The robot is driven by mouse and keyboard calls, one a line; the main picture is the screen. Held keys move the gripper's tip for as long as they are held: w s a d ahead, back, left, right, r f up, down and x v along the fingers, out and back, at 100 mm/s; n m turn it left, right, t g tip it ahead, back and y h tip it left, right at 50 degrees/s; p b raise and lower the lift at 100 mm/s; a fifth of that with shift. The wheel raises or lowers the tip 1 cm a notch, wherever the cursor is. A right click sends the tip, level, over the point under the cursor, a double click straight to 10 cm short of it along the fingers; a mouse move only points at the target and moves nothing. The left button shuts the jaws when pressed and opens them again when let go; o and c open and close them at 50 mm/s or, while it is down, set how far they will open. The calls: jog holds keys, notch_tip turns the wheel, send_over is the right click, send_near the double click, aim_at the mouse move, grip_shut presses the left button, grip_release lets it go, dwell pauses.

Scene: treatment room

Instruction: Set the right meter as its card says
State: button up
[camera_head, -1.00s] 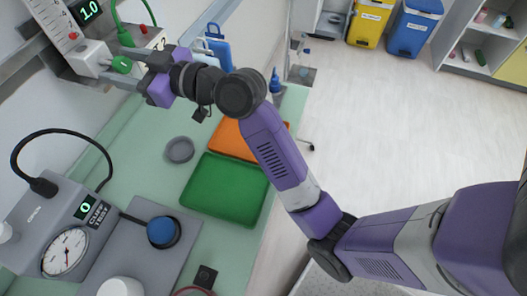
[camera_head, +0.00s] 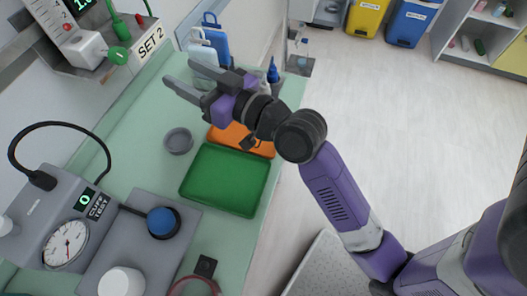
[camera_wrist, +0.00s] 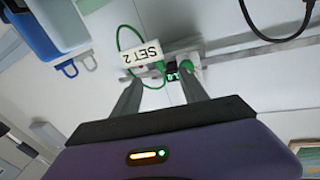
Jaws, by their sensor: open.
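A wall meter (camera_head: 80,47) with a white body, a scale with a red mark and a green knob (camera_head: 117,55) is at the upper left in the head view. Its display (camera_head: 82,4) is cut by the top edge; a 1 shows, the rest is unclear. A white card (camera_head: 150,42) reading SET 2 hangs beside it. In the wrist view the card (camera_wrist: 140,52) is upside down and the display (camera_wrist: 172,76) is too small to read. My gripper (camera_head: 180,72) is open and empty, right of and apart from the knob. No second such meter is identifiable.
A cuff-test unit (camera_head: 62,225) with a gauge and a blue button (camera_head: 163,223) stands at the lower left. Green counter lies clear between.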

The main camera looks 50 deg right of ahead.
jog(key=s+f+h, duration=0.1)
jog(key=s+f, duration=0.1)
jog(key=s, duration=0.4)
jog(key=s+a+f+p, duration=0.1)
jog(key=s+f, duration=0.2)
jog(key=s, duration=0.4)
jog(key=s+a+f+m+g+h, duration=0.1)
jog(key=s+f, duration=0.2)
jog(key=s, duration=0.3)
jog(key=shift+s+a+h, duration=0.15)
jog(key=shift+a+h, duration=0.05)
jog(key=shift+h, duration=0.1)
jog(key=shift+c, duration=1.2)
jog(key=shift+f, duration=0.1)
